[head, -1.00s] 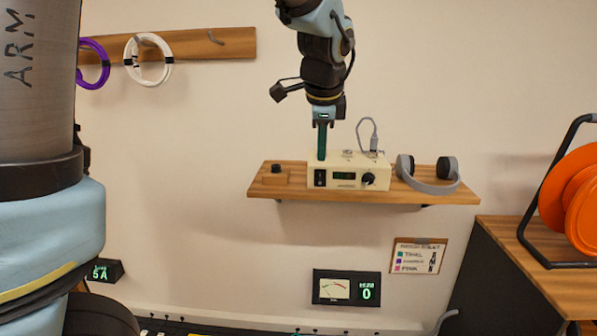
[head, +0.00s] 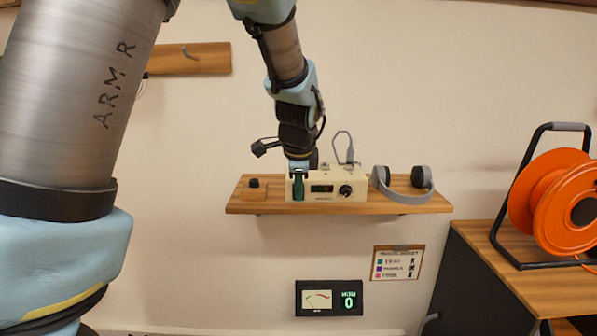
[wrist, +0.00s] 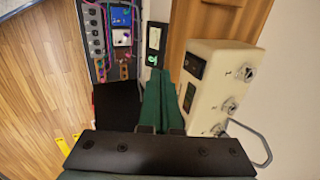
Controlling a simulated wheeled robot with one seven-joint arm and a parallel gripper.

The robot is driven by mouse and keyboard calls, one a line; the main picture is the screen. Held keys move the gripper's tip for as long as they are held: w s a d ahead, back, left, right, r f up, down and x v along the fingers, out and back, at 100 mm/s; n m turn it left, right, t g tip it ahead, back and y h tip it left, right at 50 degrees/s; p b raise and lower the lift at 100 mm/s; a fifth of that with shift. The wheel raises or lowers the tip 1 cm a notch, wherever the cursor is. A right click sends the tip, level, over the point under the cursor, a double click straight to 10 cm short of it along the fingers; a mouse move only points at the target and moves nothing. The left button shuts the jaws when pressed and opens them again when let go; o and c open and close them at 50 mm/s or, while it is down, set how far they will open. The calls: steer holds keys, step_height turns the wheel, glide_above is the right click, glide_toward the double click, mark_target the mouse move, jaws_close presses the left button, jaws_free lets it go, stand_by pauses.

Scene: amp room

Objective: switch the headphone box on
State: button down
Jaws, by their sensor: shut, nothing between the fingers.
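My gripper (head: 298,187) has green fingers, pressed together and empty, pointing down in front of the box's left front. They hide the switch in the head view. In the wrist view the fingertips (wrist: 160,78) are near the front face; I cannot tell whether they touch it.
Below, a wall meter (head: 328,298) reads 0, near a label card (head: 398,263). An orange cable reel (head: 552,200) stands at right. Wall space left of the shelf is clear.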

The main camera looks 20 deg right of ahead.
mark_target(324, 182)
steer(key=shift+w+d+f+p, duration=0.1)
steer(key=shift+w+d+p, duration=0.2)
steer(key=shift+w, duration=0.4)
steer(key=shift+w+d+f+p, duration=0.1)
steer(key=shift+w+d+p, duration=0.25)
steer(key=shift+w, duration=0.3)
steer(key=shift+w+d+f+p, duration=0.1)
steer(key=shift+w+d+p, duration=0.2)
steer(key=shift+w, duration=0.4)
steer(key=shift+w+d+r, duration=0.15)
steer(key=shift+w, duration=0.1)
steer(key=shift+r, duration=0.1)
steer(key=shift+r+p, duration=0.5)
steer(key=shift+r, duration=0.25)
